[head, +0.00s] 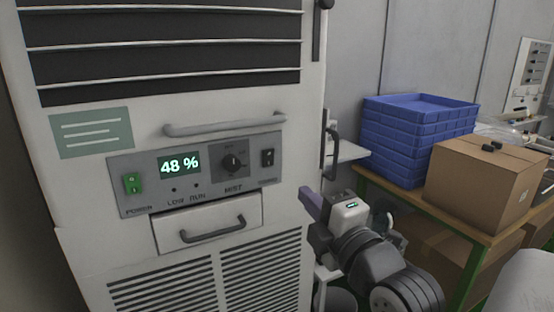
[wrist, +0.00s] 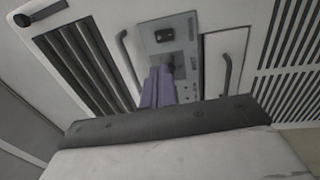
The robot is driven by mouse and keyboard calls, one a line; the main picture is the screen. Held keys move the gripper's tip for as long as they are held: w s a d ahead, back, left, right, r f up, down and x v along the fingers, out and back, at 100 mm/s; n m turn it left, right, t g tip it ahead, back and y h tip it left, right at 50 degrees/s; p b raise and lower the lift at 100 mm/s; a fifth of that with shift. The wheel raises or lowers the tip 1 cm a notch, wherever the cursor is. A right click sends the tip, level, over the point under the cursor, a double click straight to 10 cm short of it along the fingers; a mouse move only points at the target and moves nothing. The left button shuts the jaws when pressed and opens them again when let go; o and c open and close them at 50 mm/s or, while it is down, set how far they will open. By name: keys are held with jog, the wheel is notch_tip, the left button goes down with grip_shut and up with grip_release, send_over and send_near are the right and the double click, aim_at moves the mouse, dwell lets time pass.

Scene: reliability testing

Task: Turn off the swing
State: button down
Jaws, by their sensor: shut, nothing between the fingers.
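The grey control panel (head: 198,172) is on the front of a white cabinet. It carries a lit green POWER rocker switch (head: 132,183), a display (head: 180,164) reading 48 %, a MIST dial (head: 234,162) and a black rocker switch (head: 267,158) at the right end. The label under the black switch is too small to read. My gripper (head: 308,198) has purple fingers, shut and empty, to the right of and below the panel in the head view. In the wrist view the fingers (wrist: 160,78) point toward the panel (wrist: 188,38), with the black switch (wrist: 163,34) beyond their tips; they cover part of the panel.
A long handle (head: 225,126) sticks out above the panel, and a drawer with a handle (head: 212,233) sits below it. Blue stacked trays (head: 405,148) and a cardboard box (head: 470,185) stand on a bench at the right. The space before the panel looks clear.

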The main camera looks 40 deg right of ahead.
aim_at(267, 155)
dwell(0.3)
jog(key=p+x, duration=0.6)
jog(key=x, duration=0.7)
jog(key=shift+s+r, duration=0.1)
jog(key=shift+w+d, duration=0.2)
jog(key=shift+w, duration=0.3)
jog(key=shift+f, duration=0.2)
jog(key=shift+w+b, duration=0.2)
jog(key=shift+b, duration=0.45)
jog(key=shift+r+p, duration=0.15)
jog(key=shift+p, duration=0.2)
jog(key=shift+s, duration=0.1)
